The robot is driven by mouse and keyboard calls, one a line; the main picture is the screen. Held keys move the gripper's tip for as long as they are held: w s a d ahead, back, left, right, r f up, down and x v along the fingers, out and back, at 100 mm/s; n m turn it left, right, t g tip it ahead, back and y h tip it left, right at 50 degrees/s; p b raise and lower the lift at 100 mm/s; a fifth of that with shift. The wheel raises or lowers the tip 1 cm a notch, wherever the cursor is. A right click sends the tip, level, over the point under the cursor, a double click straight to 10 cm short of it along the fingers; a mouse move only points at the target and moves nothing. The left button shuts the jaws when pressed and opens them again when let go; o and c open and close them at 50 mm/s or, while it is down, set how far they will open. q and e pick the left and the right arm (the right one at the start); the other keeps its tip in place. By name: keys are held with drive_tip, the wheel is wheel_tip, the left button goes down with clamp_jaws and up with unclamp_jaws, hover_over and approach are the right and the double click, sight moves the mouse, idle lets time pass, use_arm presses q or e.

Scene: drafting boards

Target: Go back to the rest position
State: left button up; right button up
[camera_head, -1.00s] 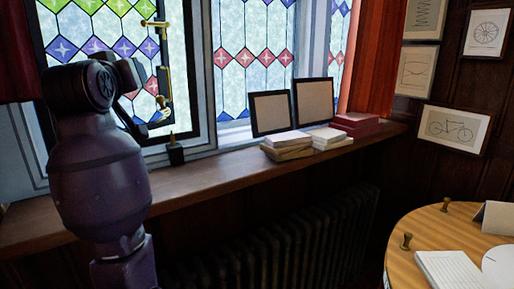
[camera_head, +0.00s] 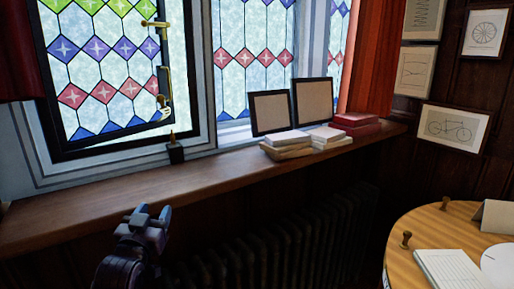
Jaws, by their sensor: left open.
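My left gripper (camera_head: 153,215) is at the lower left, below the front edge of the wooden window sill (camera_head: 100,203) in the picture. Its two fingers point up and stand apart, with nothing seen between them. The gripper is apart from the handle and the window. My right gripper is not in view.
On the sill stand a small dark bottle-like object (camera_head: 175,151), stacked books (camera_head: 288,145), red boxes (camera_head: 356,121) and two framed boards (camera_head: 270,112). A radiator (camera_head: 290,245) is below. A round table (camera_head: 400,262) with papers stands at the right.

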use_arm(q)
drive_tip(key=s+a+f+g, duration=0.1)
drive_tip(key=s+f, duration=0.3)
drive_tip(key=f, duration=0.3)
drive_tip(key=s+f+g, duration=0.2)
drive_tip(key=s+f, duration=0.2)
drive_tip(key=f, duration=0.3)
drive_tip(key=s+a+f+g, duration=0.1)
drive_tip(key=s+f, duration=0.3)
drive_tip(key=f, duration=0.3)
drive_tip(key=s+a+f+g, duration=0.2)
drive_tip(key=s+f+g, duration=0.2)
drive_tip(key=s+f, duration=0.9)
drive_tip(key=s, duration=0.3)
drive_tip(key=shift+s+n+y, duration=0.25)
drive_tip(key=shift+n+y, duration=0.05)
drive_tip(key=shift+y, duration=0.1)
